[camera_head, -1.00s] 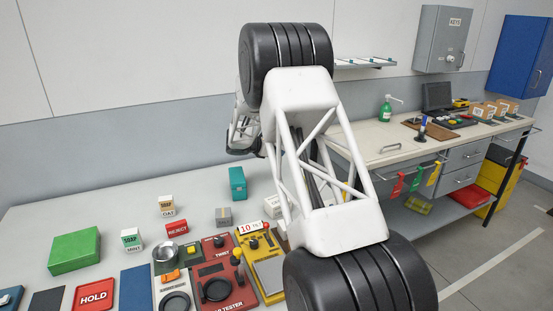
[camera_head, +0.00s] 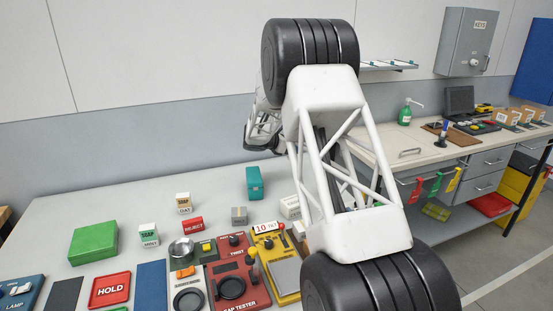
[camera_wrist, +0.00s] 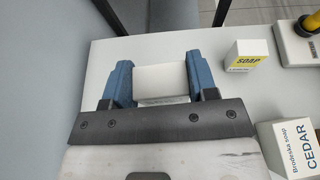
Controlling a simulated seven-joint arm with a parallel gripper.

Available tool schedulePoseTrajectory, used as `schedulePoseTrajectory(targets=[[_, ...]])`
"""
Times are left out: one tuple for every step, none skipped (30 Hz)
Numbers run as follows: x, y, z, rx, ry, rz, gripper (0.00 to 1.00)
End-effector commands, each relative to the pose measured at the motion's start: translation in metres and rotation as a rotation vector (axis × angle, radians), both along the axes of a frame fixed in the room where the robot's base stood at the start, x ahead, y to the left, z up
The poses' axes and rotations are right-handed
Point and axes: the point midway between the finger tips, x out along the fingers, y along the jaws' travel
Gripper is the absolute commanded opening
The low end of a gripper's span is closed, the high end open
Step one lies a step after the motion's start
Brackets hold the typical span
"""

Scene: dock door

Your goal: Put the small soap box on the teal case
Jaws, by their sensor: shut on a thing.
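In the wrist view my gripper (camera_wrist: 161,85) is shut on a small white box (camera_wrist: 165,78) between its blue fingers. In the head view my own arm hides my gripper and the held box. The teal case (camera_head: 254,182) stands upright near the back of the grey table, left of my arm. Its top looks bare. I cannot see the teal case in the wrist view.
A yellow-and-white soap box (camera_wrist: 247,57) and a cedar soap box (camera_wrist: 289,148) stand right of my gripper. A green box (camera_head: 94,242), a mint soap box (camera_head: 149,235), an oat soap box (camera_head: 184,203) and test panels (camera_head: 232,282) occupy the table.

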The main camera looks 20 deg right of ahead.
Motion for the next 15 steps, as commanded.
schedulePoseTrajectory(targets=[[-0.001,0.002,0.001,0.0,0.0,0.003,0.23],[-0.002,0.004,0.002,0.0,-0.001,0.005,0.23],[-0.004,0.007,0.003,0.0,-0.001,0.009,0.23],[-0.006,0.009,0.003,0.0,-0.001,0.013,0.23],[-0.007,0.012,0.004,0.0,0.0,0.016,0.23],[-0.01,0.017,0.005,-0.001,0.0,0.022,0.23],[-0.012,0.02,0.006,-0.001,0.0,0.027,0.23],[-0.014,0.024,0.008,-0.001,0.0,0.032,0.23],[-0.018,0.03,0.009,-0.002,0.0,0.04,0.23],[-0.021,0.034,0.01,-0.002,-0.001,0.045,0.23],[-0.024,0.038,0.012,-0.002,0.0,0.052,0.23],[-0.029,0.045,0.014,-0.003,-0.001,0.062,0.23],[-0.033,0.05,0.015,-0.003,-0.001,0.069,0.23],[-0.036,0.056,0.016,-0.003,-0.001,0.077,0.23],[-0.042,0.063,0.019,-0.003,-0.002,0.087,0.23]])
